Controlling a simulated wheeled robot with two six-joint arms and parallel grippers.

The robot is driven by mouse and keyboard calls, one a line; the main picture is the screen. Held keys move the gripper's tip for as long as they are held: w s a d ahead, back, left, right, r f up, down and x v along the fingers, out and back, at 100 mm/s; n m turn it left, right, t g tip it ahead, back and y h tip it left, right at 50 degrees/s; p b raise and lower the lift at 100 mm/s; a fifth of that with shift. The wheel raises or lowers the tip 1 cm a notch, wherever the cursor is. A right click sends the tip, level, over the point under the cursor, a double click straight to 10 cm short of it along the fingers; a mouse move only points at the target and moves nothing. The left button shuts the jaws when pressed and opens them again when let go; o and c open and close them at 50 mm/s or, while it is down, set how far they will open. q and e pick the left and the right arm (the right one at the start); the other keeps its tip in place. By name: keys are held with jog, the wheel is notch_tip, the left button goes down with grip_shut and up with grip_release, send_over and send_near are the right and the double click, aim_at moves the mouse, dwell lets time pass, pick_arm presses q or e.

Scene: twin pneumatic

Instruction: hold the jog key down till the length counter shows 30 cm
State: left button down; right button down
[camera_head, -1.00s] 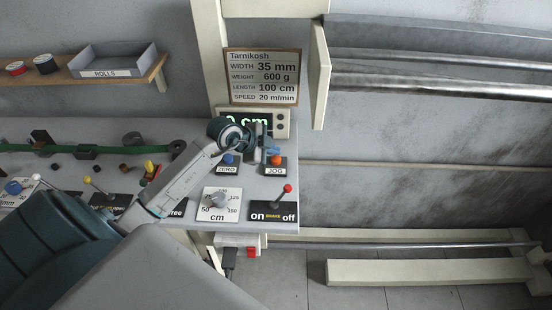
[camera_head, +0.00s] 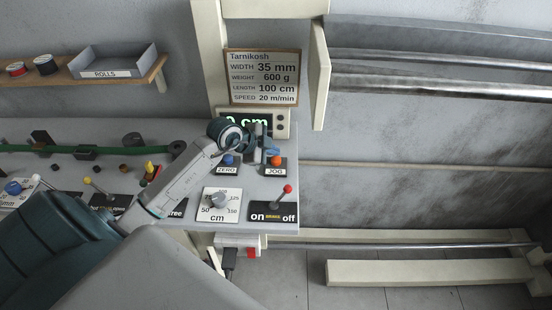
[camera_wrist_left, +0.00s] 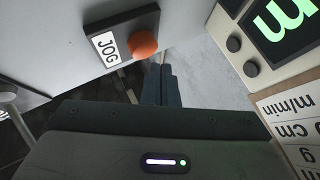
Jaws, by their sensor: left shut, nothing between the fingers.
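The orange jog key (camera_head: 276,160) sits on a black plate marked JOG on the grey panel. It also shows in the left wrist view (camera_wrist_left: 142,43). My left gripper (camera_head: 269,151) is shut and empty, its fingertips close by the key. In the left wrist view the fingers (camera_wrist_left: 160,70) appear just beside the orange cap; I cannot tell whether they touch it. The length counter (camera_head: 281,122) shows a green "0 cm", partly hidden behind my left wrist; any digit further left is covered. My right gripper is not in view.
A blue ZERO key (camera_head: 228,160) is left of the jog key. Below are a cm dial (camera_head: 218,201) and a red-tipped brake lever (camera_head: 287,189). A sign (camera_head: 262,77) stands behind the counter. Right of the panel edge is open space above the floor.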

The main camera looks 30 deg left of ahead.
pick_arm(q)
jog(key=shift+f, duration=0.1)
dwell(0.6)
jog(key=shift+f, duration=0.3)
jog(key=shift+f, duration=0.45)
dwell(0.5)
jog(key=shift+f, duration=0.15)
dwell(0.9)
dwell(1.2)
dwell(1.5)
